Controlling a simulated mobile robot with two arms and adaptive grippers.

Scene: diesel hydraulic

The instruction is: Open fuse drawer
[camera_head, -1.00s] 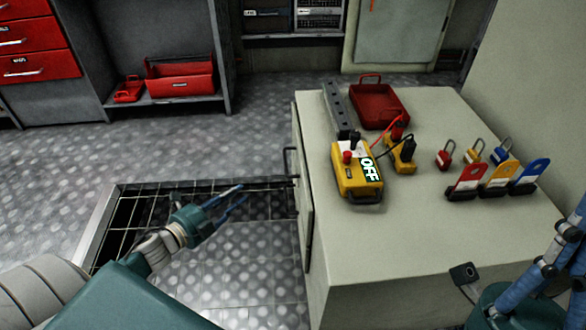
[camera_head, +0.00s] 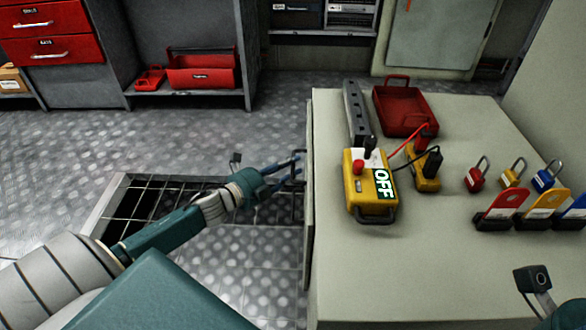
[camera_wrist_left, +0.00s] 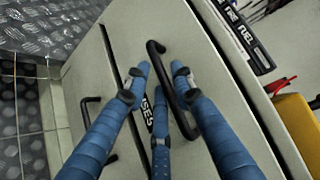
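The fuse drawer's front (camera_wrist_left: 134,37) is pale grey and fills the middle of the left wrist view. A label partly hidden by a finger shows "SES". Its black bar handle (camera_wrist_left: 155,48) runs between my left gripper's blue fingers. My left gripper (camera_wrist_left: 160,75) is open, with fingers on either side of the handle; contact is not clear. In the head view, my left gripper (camera_head: 292,170) is at the left side of the pale cabinet (camera_head: 440,270), by the handle. The drawer looks shut.
On the cabinet top are a yellow box marked OFF (camera_head: 368,190), a red tray (camera_head: 405,110), small padlocks (camera_head: 512,175) and coloured tags (camera_head: 500,205). A second handle (camera_wrist_left: 88,125) shows on the neighbouring front. Floor left of the cabinet is clear around the grating (camera_head: 130,200).

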